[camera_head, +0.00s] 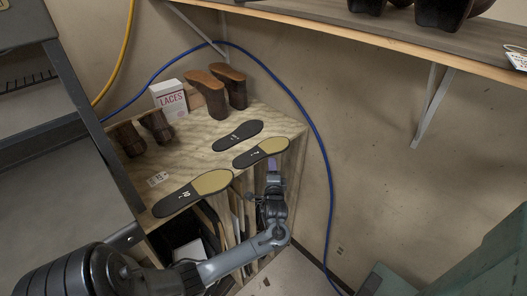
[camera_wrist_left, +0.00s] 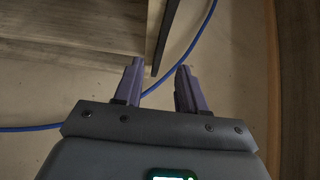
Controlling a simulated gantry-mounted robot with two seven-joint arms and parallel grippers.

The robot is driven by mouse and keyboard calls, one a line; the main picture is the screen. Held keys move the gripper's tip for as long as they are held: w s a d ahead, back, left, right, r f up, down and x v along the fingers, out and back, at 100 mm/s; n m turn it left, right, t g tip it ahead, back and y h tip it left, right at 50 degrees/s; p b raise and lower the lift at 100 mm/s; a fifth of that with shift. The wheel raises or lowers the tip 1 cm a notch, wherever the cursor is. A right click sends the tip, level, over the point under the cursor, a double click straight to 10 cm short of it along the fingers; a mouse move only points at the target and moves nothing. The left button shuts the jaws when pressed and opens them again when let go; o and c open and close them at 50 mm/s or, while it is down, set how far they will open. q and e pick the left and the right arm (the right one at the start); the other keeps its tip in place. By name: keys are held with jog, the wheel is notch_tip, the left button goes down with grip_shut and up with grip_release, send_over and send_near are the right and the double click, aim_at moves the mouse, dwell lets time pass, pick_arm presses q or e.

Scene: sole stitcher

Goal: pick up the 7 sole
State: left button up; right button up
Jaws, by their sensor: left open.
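Three shoe soles lie flat on the plywood table (camera_head: 195,150). The sole nearest my left gripper (camera_head: 262,152) is dark with a tan heel or toe end and a small white mark that looks like a 7. My left gripper (camera_head: 273,172) is open and empty, just off the table's right edge, below and beside this sole. In the left wrist view its two purple fingers (camera_wrist_left: 160,67) are apart. A thin dark strip (camera_wrist_left: 168,38) shows just beyond the fingertips beside a wooden edge; I cannot tell whether it is the sole. My right gripper is not in view.
A larger sole marked 10 (camera_head: 182,198) lies at the front, and a dark sole (camera_head: 238,135) lies behind. Brown shoes (camera_head: 217,92) and a laces box (camera_head: 170,98) stand at the back. A blue hose (camera_head: 318,140) runs right of the table. A shelf (camera_head: 400,38) overhangs above.

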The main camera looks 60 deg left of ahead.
aim_at(271, 155)
pick_arm(q)
jog(key=x, duration=0.5)
jog(key=shift+w+a+p, duration=0.15)
jog(key=shift+a+p, duration=0.1)
jog(key=shift+p, duration=0.15)
grip_shut()
